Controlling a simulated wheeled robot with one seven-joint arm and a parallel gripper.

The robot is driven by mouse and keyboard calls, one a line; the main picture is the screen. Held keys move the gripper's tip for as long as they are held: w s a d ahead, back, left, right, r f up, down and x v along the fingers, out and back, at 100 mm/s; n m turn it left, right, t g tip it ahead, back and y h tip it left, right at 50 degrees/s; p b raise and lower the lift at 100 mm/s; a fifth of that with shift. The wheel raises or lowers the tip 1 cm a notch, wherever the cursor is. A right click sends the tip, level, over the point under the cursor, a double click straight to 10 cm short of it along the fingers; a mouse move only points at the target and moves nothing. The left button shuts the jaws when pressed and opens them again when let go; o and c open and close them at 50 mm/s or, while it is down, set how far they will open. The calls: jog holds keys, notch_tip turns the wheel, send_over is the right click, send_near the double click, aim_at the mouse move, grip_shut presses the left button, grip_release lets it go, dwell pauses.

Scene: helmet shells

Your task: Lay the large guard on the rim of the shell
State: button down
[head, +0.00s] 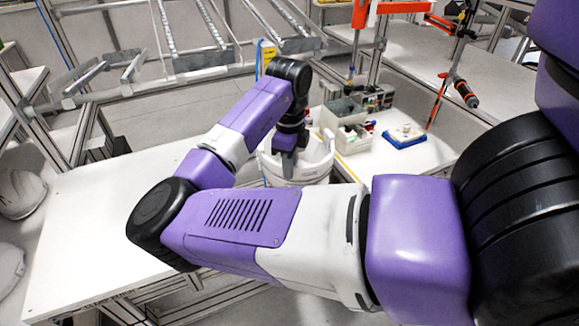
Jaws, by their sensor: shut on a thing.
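My gripper (287,165) points down at the middle of the head view, inside or just over a round white open-topped body (312,172) that looks like the shell. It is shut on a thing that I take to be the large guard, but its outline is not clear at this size. My own arm crosses in front and hides the lower part of the white body. I cannot tell whether the held thing touches the rim.
A white table (90,225) with a clear top lies at the left. Pale helmet-like shells (20,192) are at the far left. Grey bins (343,112) and a blue-edged tray (404,137) stand on the right worktop. A hanging orange-and-black tool (465,93) is farther right.

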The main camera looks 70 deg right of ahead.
jog(key=shift+f, duration=0.15)
dwell(0.7)
jog(key=c, duration=1.4)
grip_release()
jog(key=shift+r+b, duration=0.3)
jog(key=shift+r, duration=3.6)
